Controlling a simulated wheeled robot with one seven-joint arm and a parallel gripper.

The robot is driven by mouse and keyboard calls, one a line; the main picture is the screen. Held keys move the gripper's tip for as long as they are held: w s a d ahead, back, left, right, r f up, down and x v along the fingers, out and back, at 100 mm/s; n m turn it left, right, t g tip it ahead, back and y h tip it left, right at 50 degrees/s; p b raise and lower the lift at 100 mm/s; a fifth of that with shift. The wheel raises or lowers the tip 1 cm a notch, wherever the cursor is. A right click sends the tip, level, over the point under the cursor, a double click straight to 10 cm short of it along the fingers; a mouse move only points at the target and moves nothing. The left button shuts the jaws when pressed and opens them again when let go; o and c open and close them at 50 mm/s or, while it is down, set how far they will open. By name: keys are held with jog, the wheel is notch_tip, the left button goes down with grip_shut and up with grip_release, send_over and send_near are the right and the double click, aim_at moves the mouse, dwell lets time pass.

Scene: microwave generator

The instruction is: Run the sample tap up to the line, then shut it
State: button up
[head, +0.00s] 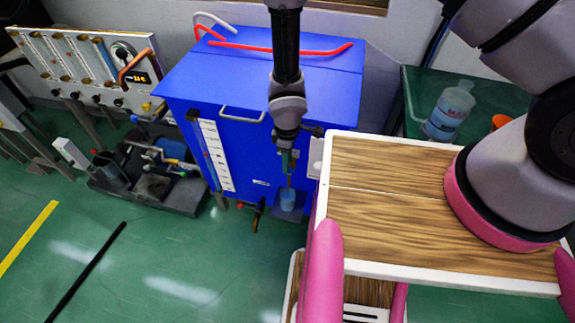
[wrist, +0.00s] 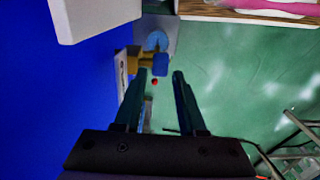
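The blue cabinet (head: 235,110) fills the middle of the head view, with a pale scale strip (head: 215,153) on its front. A brass-coloured tap (wrist: 143,58) with a blue handle (wrist: 160,64) sticks out from the cabinet in the wrist view. A light blue cup (head: 288,199) stands below the tap area, and it shows partly behind the tap in the wrist view (wrist: 157,40). My gripper (wrist: 159,76) is open, its fingers apart and empty, with the handle just beyond the tips. In the head view my gripper (head: 288,165) hangs at the cabinet's front. The cup's water level is not readable.
A wood-topped cart (head: 390,180) stands close on the right. A dark tray of parts (head: 150,190) is on the floor left of the cabinet. A bottle (head: 450,110) stands at the right back. Green floor (head: 180,270) is open in front.

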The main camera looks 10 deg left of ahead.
jog(key=shift+f, duration=1.5)
grip_shut()
jog(key=shift+s+d, duration=0.1)
jog(key=shift+s+d+y, duration=0.1)
jog(key=shift+d+y, duration=0.05)
jog(key=shift+y, duration=0.35)
jog(key=shift+d+y, duration=0.1)
jog(key=shift+y, duration=0.9)
